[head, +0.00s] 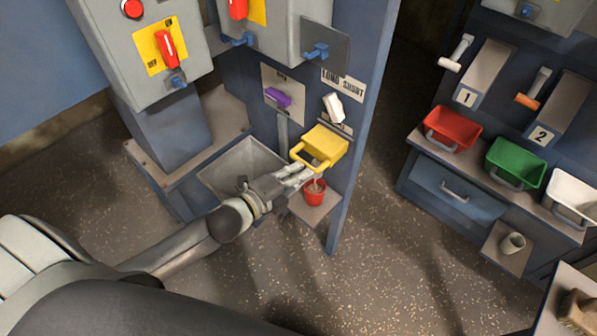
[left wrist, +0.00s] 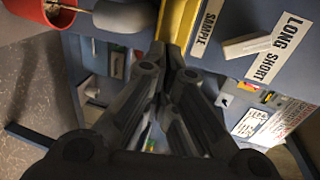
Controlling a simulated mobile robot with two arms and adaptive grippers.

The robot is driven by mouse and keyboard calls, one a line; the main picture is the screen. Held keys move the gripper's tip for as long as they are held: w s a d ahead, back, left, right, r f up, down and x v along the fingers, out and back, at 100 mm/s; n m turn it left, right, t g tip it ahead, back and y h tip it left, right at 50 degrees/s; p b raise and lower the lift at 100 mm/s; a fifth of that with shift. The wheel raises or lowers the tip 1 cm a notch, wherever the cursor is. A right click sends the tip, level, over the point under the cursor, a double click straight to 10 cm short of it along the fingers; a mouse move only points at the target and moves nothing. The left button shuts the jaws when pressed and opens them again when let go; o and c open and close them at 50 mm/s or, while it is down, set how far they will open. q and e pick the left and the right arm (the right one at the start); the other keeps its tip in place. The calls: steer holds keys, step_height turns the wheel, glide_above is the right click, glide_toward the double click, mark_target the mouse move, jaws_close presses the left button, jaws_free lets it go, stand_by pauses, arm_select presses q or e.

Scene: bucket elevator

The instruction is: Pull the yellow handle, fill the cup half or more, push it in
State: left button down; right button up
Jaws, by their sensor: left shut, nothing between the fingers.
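The yellow handle (head: 325,143) sticks out as a scoop-like piece with a loop from the blue panel, and its edge shows at the top of the left wrist view (left wrist: 180,22). The red cup (head: 315,192) stands on a small ledge just below it. It also shows at the left wrist view's upper left (left wrist: 28,12). Something brownish shows inside; I cannot tell how full it is. My left gripper (head: 309,172) is shut and empty, its fingertips right at the yellow handle and above the cup. Whether they touch the handle is unclear. My right gripper is not in view.
A white lever (head: 333,107) and purple knob (head: 278,97) sit close by on the panel. A grey open bin (head: 240,165) lies left of the cup. Red (head: 452,130), green (head: 515,163) and white (head: 572,198) trays line the right bench. Speckled floor lies between.

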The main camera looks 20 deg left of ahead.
mark_target(320, 154)
arm_select(q)
steer(key=x, duration=0.3)
steer(key=r+x, duration=0.1)
steer(key=x, duration=0.2)
steer(key=shift+w+r+p, duration=0.15)
steer(key=shift+w+p, duration=0.15)
steer(key=shift+p, duration=0.1)
steer(key=shift+r, duration=0.2)
